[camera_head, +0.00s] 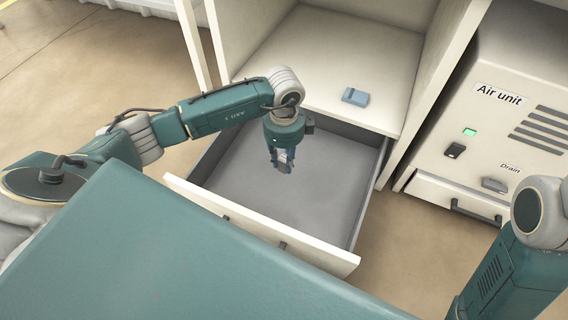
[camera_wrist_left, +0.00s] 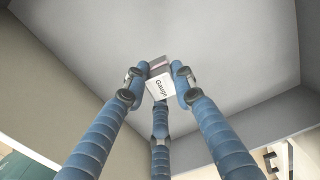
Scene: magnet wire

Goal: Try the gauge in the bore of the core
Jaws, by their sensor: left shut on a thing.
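My left gripper (camera_head: 283,163) points down over the open drawer, with its three blue fingers closed. In the left wrist view the fingers are shut on the gauge (camera_wrist_left: 159,88), a small pale block with the printed word "Gauge" and a darker, reddish-grey part at its far end. In the head view the gauge is mostly hidden by the fingers. The gauge is over the drawer's grey floor; I cannot tell the exact gap below it. I cannot make out the core in either view. Of my right side only an arm shows, at the lower right; its gripper is out of view.
The open drawer (camera_head: 333,193) has a grey floor that looks bare. A small blue block (camera_head: 355,97) lies on the cabinet shelf (camera_head: 312,62) above it. The air unit (camera_head: 500,125) stands at the right. A teal surface (camera_head: 170,250) fills the lower left.

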